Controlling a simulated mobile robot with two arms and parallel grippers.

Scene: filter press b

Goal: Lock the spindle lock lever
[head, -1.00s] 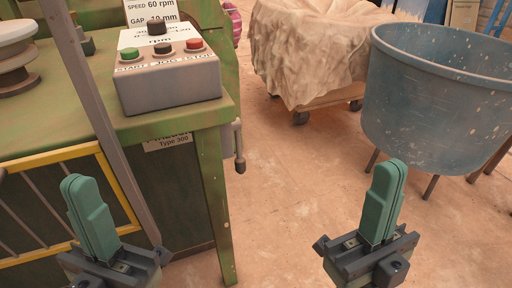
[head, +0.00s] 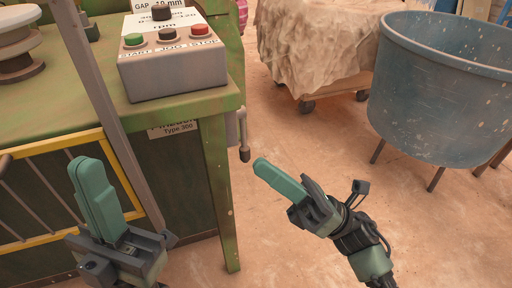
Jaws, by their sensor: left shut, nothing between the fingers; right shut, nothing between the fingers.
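A grey lever with a dark knob (head: 244,154) hangs down at the right side of the green machine (head: 218,190), beside its front corner leg. It looks like the spindle lock lever. My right gripper (head: 260,166) is shut and empty, its green fingers pointing up and left. Its fingertips are close to the right of the knob in the picture; I cannot tell whether they touch it. My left gripper (head: 84,168) is shut and empty, pointing up in front of the yellow-framed guard, well left of the lever.
A grey control box (head: 172,75) with green, black and red buttons sits on the machine top. A yellow guard frame (head: 60,145) is at the left. A blue tub (head: 440,95) on legs and a cloth-covered cart (head: 318,45) stand at the right. The floor between is clear.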

